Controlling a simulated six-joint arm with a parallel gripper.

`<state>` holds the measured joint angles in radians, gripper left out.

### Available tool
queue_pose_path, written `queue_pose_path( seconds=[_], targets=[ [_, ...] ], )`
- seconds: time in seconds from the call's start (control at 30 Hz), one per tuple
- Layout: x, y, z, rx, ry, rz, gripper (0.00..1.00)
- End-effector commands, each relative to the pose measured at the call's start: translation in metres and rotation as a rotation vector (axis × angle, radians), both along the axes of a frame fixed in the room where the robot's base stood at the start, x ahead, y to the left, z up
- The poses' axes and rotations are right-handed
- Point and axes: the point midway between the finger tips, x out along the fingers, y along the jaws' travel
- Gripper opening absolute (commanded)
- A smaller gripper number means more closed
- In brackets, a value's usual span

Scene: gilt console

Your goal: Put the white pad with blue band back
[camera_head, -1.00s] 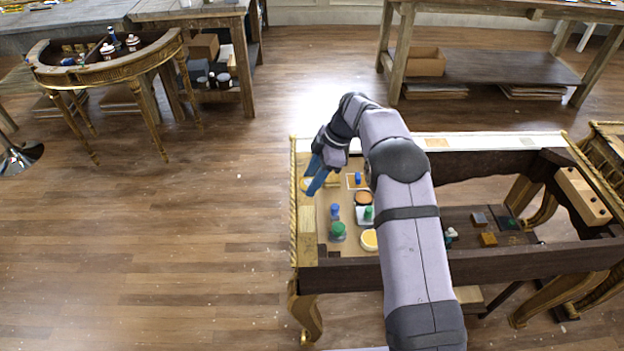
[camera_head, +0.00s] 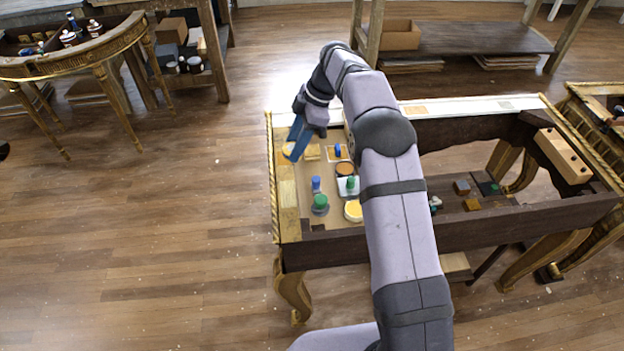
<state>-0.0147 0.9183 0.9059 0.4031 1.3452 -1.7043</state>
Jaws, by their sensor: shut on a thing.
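My gripper (camera_head: 291,154) has blue fingers and points down over the far left part of the gilt console's top (camera_head: 288,196). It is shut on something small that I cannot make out. A yellow round piece (camera_head: 287,151) shows right at the fingertips; I cannot tell whether they touch it. I cannot pick out a white pad with a blue band. A pale square with a blue knob (camera_head: 337,151) lies to the right of the gripper. A white square piece (camera_head: 347,188) lies nearer, under a green-capped item (camera_head: 351,184). My arm hides part of the console.
Near the gripper stand a blue-topped piece (camera_head: 316,184), a green-topped jar (camera_head: 320,203), an orange-brown round tin (camera_head: 345,169) and a yellow-topped round tin (camera_head: 353,210). A wooden block with holes (camera_head: 564,156) sits at the right. Open floor (camera_head: 150,240) lies left of the console.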

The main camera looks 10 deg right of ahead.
Motion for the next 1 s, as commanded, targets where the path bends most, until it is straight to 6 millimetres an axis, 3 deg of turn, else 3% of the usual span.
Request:
queue_pose_path(
  seconds=[0.27, 0.47, 0.7, 1.0],
  targets=[
    [0.0, -0.028, -0.013, 0.001, 0.002, -0.304, 0.16],
    [0.01, -0.045, -0.032, 0.0, 0.0, -0.69, 0.16],
    [0.03, -0.052, -0.03, 0.0, -0.003, -0.999, 0.16],
    [0.037, -0.054, -0.028, 0.001, -0.002, -1.189, 0.16]
  ],
)
